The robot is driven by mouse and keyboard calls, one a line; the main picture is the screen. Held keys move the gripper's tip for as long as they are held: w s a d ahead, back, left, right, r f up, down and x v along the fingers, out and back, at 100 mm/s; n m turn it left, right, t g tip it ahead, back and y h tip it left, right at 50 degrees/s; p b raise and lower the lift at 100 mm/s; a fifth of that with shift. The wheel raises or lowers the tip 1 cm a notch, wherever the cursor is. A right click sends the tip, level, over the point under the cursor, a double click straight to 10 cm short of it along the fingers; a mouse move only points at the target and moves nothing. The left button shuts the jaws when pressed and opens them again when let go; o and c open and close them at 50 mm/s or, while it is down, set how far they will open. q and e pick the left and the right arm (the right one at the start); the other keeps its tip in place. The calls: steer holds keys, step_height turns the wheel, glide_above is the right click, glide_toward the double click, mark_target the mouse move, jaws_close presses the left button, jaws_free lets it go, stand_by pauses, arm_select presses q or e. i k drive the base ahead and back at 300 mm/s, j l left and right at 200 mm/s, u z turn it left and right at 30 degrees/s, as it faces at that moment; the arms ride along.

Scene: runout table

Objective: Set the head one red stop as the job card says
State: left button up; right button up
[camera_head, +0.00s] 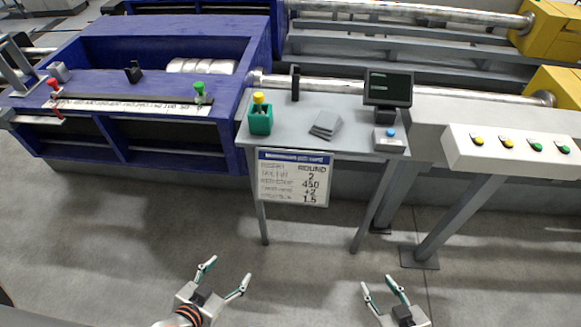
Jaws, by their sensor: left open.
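A stop with a red knob (54,83) stands upright at the left end of a white scale strip (130,104) on the blue machine. A stop with a green knob (199,87) stands near the strip's right end. The strip's small figures are too small to read surely. The job card (293,178) hangs on the grey table's front; its right column reads ROUND, 2, 450, +2, 1.5, and its left labels are blurred. My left gripper (230,270) is open and empty over the floor, below the card. My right gripper (377,281) is open and empty, also over the floor, further right.
The grey table (285,103) holds a teal bottle with yellow top (260,117), grey plates (326,125), a small screen (389,88) and a blue-button box (390,138). A white panel (510,150) with yellow and green buttons stands right. The floor in front is clear.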

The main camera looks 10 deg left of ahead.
mark_target(57, 92)
steer(key=u, duration=1.3)
steer(key=i+j, duration=0.3)
steer(key=j, duration=0.15)
steer(key=i+j+z, duration=0.25)
steer(key=j, duration=0.15)
steer(key=i+j+z, duration=0.25)
steer(key=j, duration=0.15)
steer(key=k+l, duration=0.05)
steer(key=k, duration=0.05)
